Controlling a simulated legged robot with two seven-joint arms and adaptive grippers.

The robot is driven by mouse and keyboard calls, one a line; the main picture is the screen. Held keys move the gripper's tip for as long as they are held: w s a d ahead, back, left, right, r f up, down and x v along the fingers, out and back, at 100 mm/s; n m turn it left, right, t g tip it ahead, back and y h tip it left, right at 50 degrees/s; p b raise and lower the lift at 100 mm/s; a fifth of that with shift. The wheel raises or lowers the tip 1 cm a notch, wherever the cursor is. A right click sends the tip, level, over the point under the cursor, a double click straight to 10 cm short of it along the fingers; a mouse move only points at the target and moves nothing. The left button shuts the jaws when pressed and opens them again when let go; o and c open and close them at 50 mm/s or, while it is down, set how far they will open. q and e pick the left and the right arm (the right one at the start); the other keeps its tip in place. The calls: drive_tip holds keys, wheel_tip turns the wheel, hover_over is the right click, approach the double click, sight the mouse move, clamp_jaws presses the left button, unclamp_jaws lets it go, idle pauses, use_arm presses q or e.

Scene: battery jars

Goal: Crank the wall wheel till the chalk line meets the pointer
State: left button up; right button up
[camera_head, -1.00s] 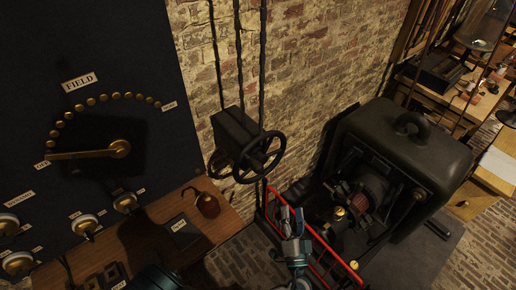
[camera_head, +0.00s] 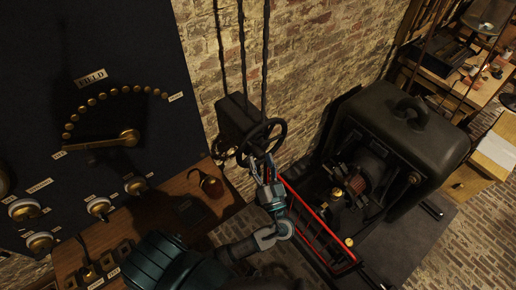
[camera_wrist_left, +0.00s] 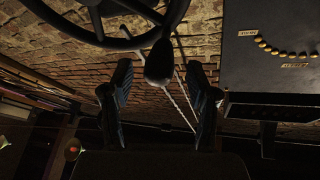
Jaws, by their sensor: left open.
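The dark wall wheel (camera_head: 262,141) sits on a black box (camera_head: 238,117) on the brick wall, with ropes or cables running up from it. My left gripper (camera_head: 265,166) is at the wheel's lower rim, pointing up. In the left wrist view the wheel (camera_wrist_left: 103,42) arcs across the top, and its dark handle knob (camera_wrist_left: 159,62) hangs between the two open fingers (camera_wrist_left: 160,90), apart from both. I cannot make out a chalk line or a pointer. My right gripper is not in view.
A red rail (camera_head: 318,222) stands just right of my left arm, before a large black machine (camera_head: 398,150). At left are a wooden bench (camera_head: 185,215) and a dark panel with a brass lever (camera_head: 128,138).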

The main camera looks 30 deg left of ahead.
sight(259, 153)
use_arm(q)
drive_tip(key=shift+p+x, duration=0.4)
drive_tip(key=shift+x, duration=1.1)
drive_tip(key=shift+w+d, duration=0.1)
drive_tip(key=shift+d, duration=0.1)
drive_tip(key=shift+c, duration=0.5)
clamp_jaws()
